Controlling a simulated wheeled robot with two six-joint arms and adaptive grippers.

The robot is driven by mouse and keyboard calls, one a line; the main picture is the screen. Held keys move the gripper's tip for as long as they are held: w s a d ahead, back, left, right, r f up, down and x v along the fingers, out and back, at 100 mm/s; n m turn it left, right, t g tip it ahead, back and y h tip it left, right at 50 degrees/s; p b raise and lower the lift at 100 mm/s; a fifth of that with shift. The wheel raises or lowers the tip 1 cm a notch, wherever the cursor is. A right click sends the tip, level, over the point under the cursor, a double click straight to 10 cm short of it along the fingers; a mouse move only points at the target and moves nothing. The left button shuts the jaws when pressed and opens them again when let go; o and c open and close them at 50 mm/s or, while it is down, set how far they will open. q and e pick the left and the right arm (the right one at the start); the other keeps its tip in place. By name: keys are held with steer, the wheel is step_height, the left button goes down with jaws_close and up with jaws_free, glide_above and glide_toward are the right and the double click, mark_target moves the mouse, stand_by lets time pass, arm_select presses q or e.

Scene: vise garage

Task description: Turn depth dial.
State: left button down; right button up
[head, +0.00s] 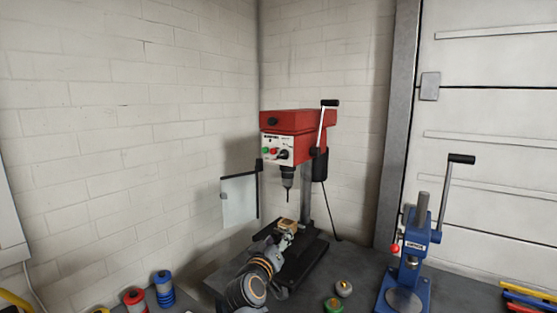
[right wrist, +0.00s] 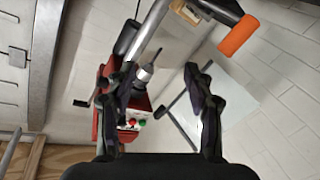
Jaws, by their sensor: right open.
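The red drill press (head: 290,123) stands in the corner. Its white front panel carries a red button, a green button and a black round dial (head: 284,155); a small dark knob also sits higher on its red side. I cannot tell from markings which is the depth dial. My right gripper (head: 284,238) is low by the press base, below the panel and apart from it. In the right wrist view its two fingers (right wrist: 160,72) are spread with nothing held. The press (right wrist: 107,112) appears upside down beyond them, its panel partly hidden by the left finger. My left gripper is not in view.
A wooden block (head: 287,224) sits by the press base, close to my right gripper. A clear guard (head: 239,200) hangs left of the chuck. A blue arbor press (head: 411,255) stands at right. Colored spools (head: 163,289) and small round items lie along the front.

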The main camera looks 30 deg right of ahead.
mark_target(280, 156)
step_height(280, 156, up, 18)
steer(key=w+a+m+t+h, duration=0.1)
steer(key=w+a+h, duration=0.2)
steer(key=h, duration=0.2)
steer(key=p+x, duration=0.5)
steer(key=x, duration=0.5)
steer(key=shift+s+d+f, duration=0.1)
steer(key=shift+s+d, duration=0.05)
steer(key=shift+s, duration=0.05)
steer(key=shift+w+d, duration=0.25)
jaws_close()
